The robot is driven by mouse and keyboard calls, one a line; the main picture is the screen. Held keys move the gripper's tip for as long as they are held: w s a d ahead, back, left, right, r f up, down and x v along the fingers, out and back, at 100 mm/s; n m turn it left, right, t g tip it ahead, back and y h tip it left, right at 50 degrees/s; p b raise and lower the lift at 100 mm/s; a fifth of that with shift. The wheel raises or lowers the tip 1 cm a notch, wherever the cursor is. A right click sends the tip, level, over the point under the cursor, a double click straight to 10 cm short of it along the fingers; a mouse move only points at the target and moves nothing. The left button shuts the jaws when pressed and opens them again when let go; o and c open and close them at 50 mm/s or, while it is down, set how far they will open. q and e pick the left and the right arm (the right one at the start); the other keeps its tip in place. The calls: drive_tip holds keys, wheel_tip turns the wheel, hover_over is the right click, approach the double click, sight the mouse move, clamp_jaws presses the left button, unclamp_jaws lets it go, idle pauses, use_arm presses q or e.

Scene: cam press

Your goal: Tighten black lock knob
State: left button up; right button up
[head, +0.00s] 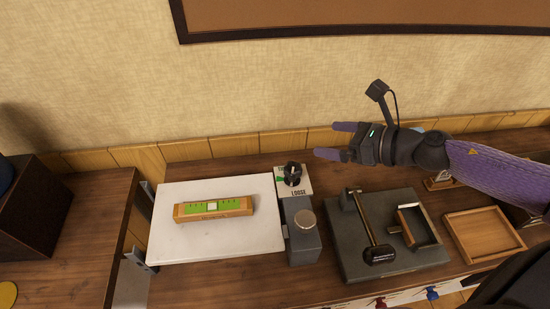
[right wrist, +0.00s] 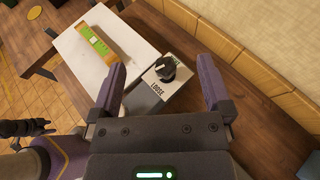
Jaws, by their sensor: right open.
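The black lock knob (head: 292,174) sits on a light plate marked "LOOSE" (head: 298,192), at the right edge of the white board. A green mark shows at the knob's left side. The knob (right wrist: 165,68) also shows in the right wrist view, ahead of and between the fingers. My right gripper (head: 329,140) is open and empty, to the right of and above the knob in the head view, not touching it. In the right wrist view the two purple fingers (right wrist: 166,88) are spread wide. My left gripper is not in the head view.
A white board (head: 190,245) carries a wooden level with a green face (head: 213,209). A grey block with a round metal button (head: 304,219) stands below the knob plate. A dark press base (head: 350,265) with a lever and an empty wooden tray (head: 484,234) stand to the right.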

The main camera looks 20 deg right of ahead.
wheel_tip(320, 180, down, 4)
drive_tip(key=s+b, duration=0.1)
drive_tip(key=b, duration=0.8)
approach(296, 168)
drive_tip(key=w, duration=0.2)
drive_tip(key=x, duration=0.5)
drive_tip(key=p+x, duration=0.1)
drive_tip(key=x, duration=0.2)
drive_tip(key=shift+s+a+f, duration=0.2)
drive_tip(key=shift+a+f, duration=0.15)
drive_tip(key=shift+a, duration=0.2)
drive_tip(key=shift+w+a+f, duration=0.15)
drive_tip(key=shift+w+a, duration=0.05)
drive_tip(key=shift+w, duration=0.05)
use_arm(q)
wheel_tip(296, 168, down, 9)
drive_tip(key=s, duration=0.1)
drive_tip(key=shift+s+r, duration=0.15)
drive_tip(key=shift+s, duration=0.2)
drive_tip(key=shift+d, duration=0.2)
